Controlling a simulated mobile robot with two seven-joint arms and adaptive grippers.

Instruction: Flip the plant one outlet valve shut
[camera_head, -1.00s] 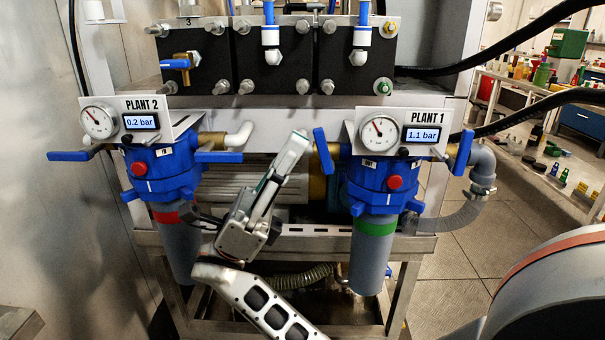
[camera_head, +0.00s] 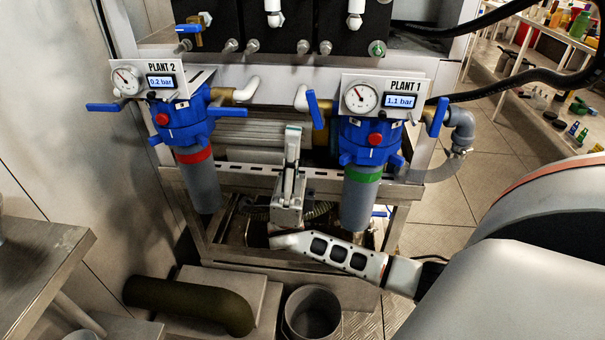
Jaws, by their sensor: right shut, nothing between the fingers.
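The Plant 1 filter housing (camera_head: 366,140) is blue, with a green band and a grey bowl, under a panel reading 1.1 bar. A blue valve handle (camera_head: 315,110) stands nearly upright at its left, beside a white elbow pipe. Another blue handle (camera_head: 440,117) stands nearly upright at its right, by a grey pipe. I cannot tell which is the outlet valve. My right gripper (camera_head: 293,131) is shut and empty, pointing up. Its tip appears just left of the left handle's lower end; I cannot tell whether they touch. My left gripper is not in view.
The Plant 2 housing (camera_head: 182,125) stands at the left, its handles lying flat. A steel frame (camera_head: 265,180) runs behind my gripper. A dark green pipe (camera_head: 190,302) and a grey bucket (camera_head: 312,312) lie below. A metal table (camera_head: 40,265) is at the lower left.

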